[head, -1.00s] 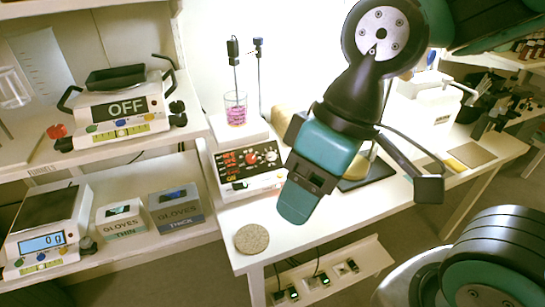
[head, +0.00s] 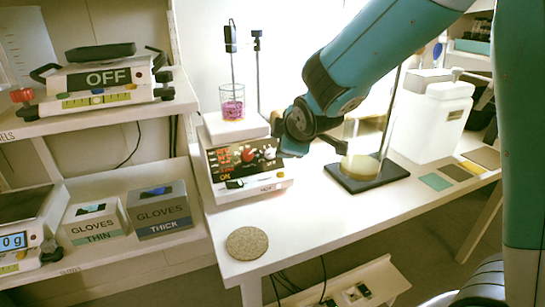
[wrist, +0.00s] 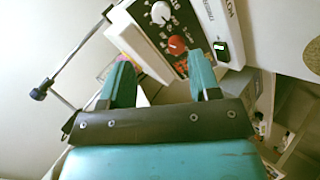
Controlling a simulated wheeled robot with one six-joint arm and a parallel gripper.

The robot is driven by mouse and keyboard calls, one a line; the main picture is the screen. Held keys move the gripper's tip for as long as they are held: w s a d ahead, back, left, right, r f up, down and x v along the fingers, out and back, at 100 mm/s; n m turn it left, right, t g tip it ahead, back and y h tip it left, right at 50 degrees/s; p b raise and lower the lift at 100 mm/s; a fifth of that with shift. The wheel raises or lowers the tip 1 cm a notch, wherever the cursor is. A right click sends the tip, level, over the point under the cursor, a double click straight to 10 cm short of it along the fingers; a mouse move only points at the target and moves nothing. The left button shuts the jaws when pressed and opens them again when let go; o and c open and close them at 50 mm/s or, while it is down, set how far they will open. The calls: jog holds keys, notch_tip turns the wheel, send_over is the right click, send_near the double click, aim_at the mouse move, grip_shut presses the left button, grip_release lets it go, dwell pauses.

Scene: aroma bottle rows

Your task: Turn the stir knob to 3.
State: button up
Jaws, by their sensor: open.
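The hotplate stirrer (head: 252,188) stands on the white table, with a dark control panel on its front. The panel carries a red knob (head: 248,155) and a white knob (head: 270,153), beside red lit markings. In the wrist view the white knob (wrist: 161,12) and the red knob (wrist: 177,45) lie beyond the fingertips. Which one is the stir knob, and its setting, I cannot read. My gripper (wrist: 160,72) is open and empty, with its fingers pointing toward the panel. In the head view it is near the panel's right side, its fingertips mostly hidden.
A beaker of pink liquid (head: 232,108) sits on the stirrer's plate, with a probe and rod above. A round cork mat (head: 247,243) lies at the table's front. A dark stand base (head: 368,178) and a white container (head: 430,125) are to the right.

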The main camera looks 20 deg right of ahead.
aim_at(272, 153)
jog(key=b+x, duration=0.1)
jog(key=x, duration=1.2)
jog(key=c, duration=0.9)
